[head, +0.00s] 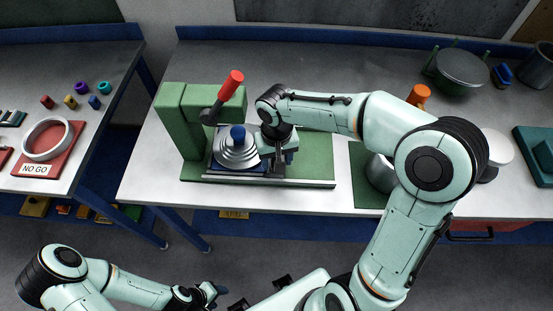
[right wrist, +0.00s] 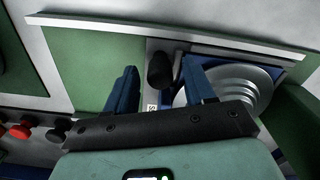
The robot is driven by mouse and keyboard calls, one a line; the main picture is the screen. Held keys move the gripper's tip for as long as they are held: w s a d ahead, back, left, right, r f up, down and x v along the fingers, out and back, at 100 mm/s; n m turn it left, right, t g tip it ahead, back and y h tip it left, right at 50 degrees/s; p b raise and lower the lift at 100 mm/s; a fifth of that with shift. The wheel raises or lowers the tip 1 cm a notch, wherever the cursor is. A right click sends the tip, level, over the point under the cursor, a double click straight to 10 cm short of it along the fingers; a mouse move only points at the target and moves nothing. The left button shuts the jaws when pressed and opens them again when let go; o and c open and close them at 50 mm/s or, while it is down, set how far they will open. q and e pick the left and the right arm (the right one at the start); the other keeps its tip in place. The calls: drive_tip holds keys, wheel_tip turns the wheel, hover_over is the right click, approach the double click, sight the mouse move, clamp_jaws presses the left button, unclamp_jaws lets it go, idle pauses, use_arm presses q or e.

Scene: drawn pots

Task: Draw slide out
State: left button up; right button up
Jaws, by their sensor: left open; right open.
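A green press (head: 180,115) with a red-handled lever (head: 231,83) stands on the bench. Its slide (head: 222,171), a dark blue-edged plate, sits under the press head and carries a stepped silver piece (head: 238,150) with a blue knob. My right gripper (head: 278,155) is at the right end of the slide and hides part of it. In the right wrist view its two blue fingers (right wrist: 160,72) are open, with a black knob (right wrist: 160,68) between them; I cannot tell whether they touch it. My left gripper (head: 212,293) is open and empty, low over the floor.
A side table at left holds a white ring on a red NO GO board (head: 60,162) and several small coloured rings. A grey cylinder (head: 380,174) stands right of the press, partly behind my right arm.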

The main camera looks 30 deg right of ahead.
drive_tip(key=shift+f, duration=0.25)
